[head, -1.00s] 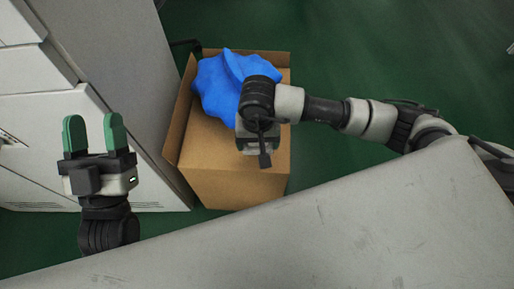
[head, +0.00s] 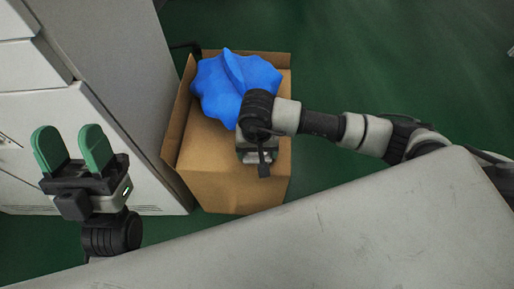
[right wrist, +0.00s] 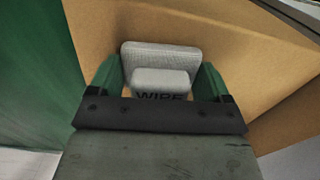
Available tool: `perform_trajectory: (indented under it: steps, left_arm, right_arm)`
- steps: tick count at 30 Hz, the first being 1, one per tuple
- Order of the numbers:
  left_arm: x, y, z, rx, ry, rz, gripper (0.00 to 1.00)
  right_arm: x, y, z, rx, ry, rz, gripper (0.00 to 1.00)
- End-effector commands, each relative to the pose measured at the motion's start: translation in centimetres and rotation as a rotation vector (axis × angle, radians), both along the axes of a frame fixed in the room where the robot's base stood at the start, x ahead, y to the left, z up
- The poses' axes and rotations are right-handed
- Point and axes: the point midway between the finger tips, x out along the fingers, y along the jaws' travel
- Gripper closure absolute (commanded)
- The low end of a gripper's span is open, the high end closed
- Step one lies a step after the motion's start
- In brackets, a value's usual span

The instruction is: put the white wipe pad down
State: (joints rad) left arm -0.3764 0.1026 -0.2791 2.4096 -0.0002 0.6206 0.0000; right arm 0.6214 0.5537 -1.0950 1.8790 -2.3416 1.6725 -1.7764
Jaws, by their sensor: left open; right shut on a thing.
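The white wipe pad (right wrist: 160,54) shows in the right wrist view as a pale, rounded block with a smaller grip block marked "WIPE". My right gripper (right wrist: 157,78) is shut on that grip block, one green finger on each side. Brown cardboard lies behind the pad; I cannot tell whether the pad touches it. In the head view my right gripper (head: 257,150) points down over the near part of the cardboard box (head: 228,190), and it hides the pad. My left gripper (head: 72,150) is open and empty at the left, green fingers apart.
A white cabinet (head: 100,70) stands close to the box's left. A grey surface (head: 330,235) spans the front. Green floor (head: 400,70) is clear at the back right.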

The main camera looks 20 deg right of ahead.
Motion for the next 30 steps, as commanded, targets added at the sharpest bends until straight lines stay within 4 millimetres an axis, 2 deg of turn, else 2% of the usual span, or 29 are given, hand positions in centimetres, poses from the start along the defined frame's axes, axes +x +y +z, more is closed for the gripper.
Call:
perform_trajectory:
  steps: [3,4,8,17,20,30]
  left_arm:
    - [-0.3,0.1,0.1,-0.007,-0.025,-0.001,0.47]
    - [-0.4,0.1,0.1,-0.01,-0.033,-0.001,0.47]
    - [-0.4,0.1,0.2,-0.009,-0.032,-0.001,0.47]
    - [-0.3,0.0,0.3,-0.007,-0.024,-0.001,0.47]
    - [0.5,-0.1,-0.1,0.009,0.037,0.0,0.47]
    - [3.9,-0.5,-2.3,0.109,0.364,0.019,0.47]
  right_arm:
    - [0.0,0.0,-0.1,0.0,-0.001,0.0,0.4]
    - [0.0,0.0,-0.1,0.0,-0.001,0.0,0.2]
    - [0.0,0.0,-0.1,0.0,0.0,0.0,0.0]
    - [0.0,0.0,0.0,0.0,0.0,0.0,0.0]
    - [0.0,0.0,0.3,0.0,0.0,0.0,0.0]
    - [0.1,0.0,4.7,0.0,-0.003,0.001,0.0]
